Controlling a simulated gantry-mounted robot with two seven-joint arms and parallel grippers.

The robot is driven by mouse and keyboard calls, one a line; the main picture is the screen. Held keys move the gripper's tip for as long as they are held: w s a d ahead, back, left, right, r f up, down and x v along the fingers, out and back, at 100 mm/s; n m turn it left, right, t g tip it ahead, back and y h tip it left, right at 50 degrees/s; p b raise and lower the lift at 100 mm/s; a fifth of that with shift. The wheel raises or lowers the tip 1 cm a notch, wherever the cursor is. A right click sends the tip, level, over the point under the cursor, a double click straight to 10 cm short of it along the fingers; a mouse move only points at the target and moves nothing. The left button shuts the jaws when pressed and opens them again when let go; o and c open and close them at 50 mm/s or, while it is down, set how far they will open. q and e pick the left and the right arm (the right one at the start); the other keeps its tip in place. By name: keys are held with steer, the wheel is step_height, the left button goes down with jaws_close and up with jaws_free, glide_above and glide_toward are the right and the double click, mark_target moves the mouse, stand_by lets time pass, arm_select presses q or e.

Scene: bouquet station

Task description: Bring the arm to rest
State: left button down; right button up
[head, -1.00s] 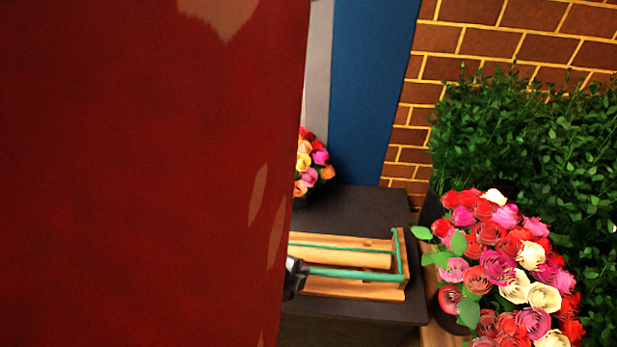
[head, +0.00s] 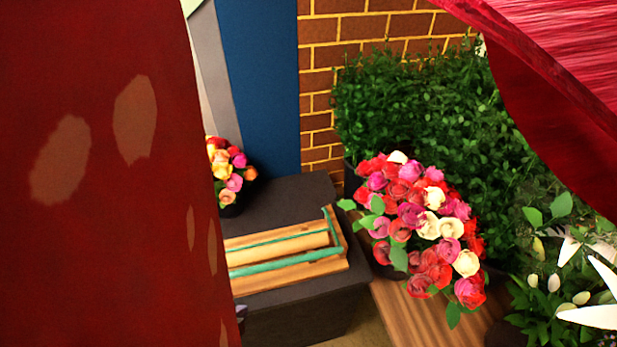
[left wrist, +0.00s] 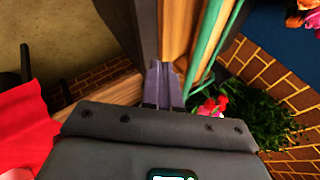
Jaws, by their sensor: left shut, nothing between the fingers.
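My left gripper (left wrist: 163,88) shows in the left wrist view with its two grey fingers together and nothing between them. In the head view only a small grey bit of it (head: 240,312) shows at the edge of a large red surface, which hides the rest of that arm. It is apart from the wooden tray in both views. My right gripper is in neither view.
A wooden tray with green rods (head: 290,284) lies on a dark box (head: 280,192). Mixed flowers (head: 232,172) stand behind it. A rose bouquet (head: 425,220), green hedge (head: 420,110) and white flowers (head: 590,300) fill the right side.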

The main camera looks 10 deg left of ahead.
arm_select(q)
steer(key=s+d+f+n+g+h, duration=0.1)
steer(key=s+d+f+n+h, duration=0.15)
steer(key=s+d+n, duration=0.6)
steer(key=s+a+n+g+y, duration=0.2)
steer(key=a+n+g+y, duration=0.15)
steer(key=a+n, duration=0.4)
step_height(320, 180, up, 16)
steer(key=a+m+p, duration=0.1)
steer(key=m+p, duration=0.1)
steer(key=p, duration=1.4)
steer(key=shift+s+f+p, duration=0.15)
steer(key=shift+s+p, duration=0.15)
steer(key=shift+p, duration=0.05)
steer(key=shift+a, duration=0.1)
